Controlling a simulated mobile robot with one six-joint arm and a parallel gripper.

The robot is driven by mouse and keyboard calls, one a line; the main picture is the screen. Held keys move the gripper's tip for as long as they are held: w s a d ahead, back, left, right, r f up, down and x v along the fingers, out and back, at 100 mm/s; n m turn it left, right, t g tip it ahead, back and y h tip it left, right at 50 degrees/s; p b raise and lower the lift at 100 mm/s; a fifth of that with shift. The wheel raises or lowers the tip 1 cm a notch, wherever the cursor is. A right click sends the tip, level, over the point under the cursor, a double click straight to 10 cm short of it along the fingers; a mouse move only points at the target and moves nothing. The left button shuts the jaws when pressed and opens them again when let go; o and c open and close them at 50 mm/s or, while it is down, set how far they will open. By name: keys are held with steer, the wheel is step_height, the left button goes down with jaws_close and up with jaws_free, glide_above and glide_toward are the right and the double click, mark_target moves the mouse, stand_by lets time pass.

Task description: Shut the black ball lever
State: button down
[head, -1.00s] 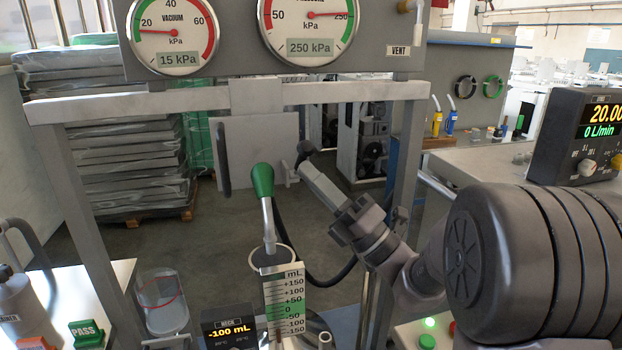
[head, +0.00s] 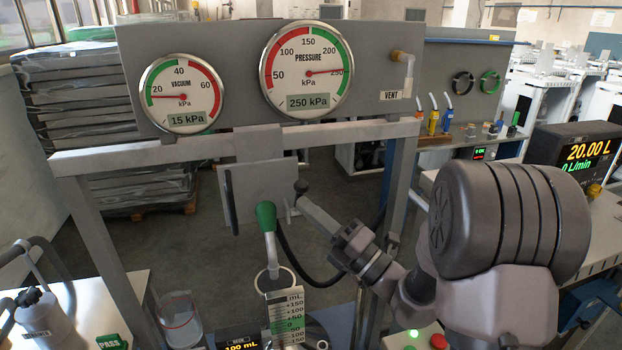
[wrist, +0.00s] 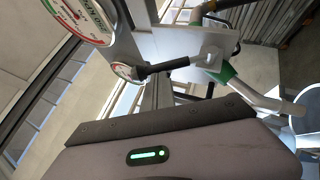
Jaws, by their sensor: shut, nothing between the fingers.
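The black ball lever (head: 301,187) shows in the head view as a small dark ball on a short stem. It is at the right edge of a grey plate that hangs under the gauge frame. My gripper (head: 304,204) is shut and empty. Its tip is just below and beside the ball; I cannot tell whether they touch. In the wrist view a black lever arm (wrist: 165,67) runs left from a pale hub. My gripper's body fills the bottom of that view, and its fingertips cannot be made out there.
A green-collared nozzle (head: 266,217) hangs just left of my gripper, above a graduated scale (head: 285,312). A black hose (head: 290,262) curves behind it. The pressure gauge (head: 306,70) and vacuum gauge (head: 180,94) sit above. The frame's crossbar (head: 190,148) spans over the plate.

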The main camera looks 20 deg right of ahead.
mark_target(307, 189)
steer(key=r+p, duration=0.1)
steer(key=p, duration=0.2)
steer(key=w+r+m+h+p, duration=0.1)
steer(key=r+p, duration=0.1)
steer(key=p, duration=0.2)
steer(key=shift+r, duration=0.2)
steer(key=p, duration=0.3)
steer(key=m+g+h+p, duration=0.1)
steer(key=p, duration=0.2)
steer(key=shift+w+r+m, duration=0.15)
steer(key=shift+w+m, duration=0.15)
steer(key=shift+w, duration=0.1)
steer(key=w+m+g+h+p, duration=0.1)
steer(key=p, duration=0.3)
steer(key=shift+w, duration=0.1)
steer(key=shift+w+f+p, duration=0.2)
steer(key=shift+w+p, duration=0.25)
steer(key=shift+p, duration=0.5)
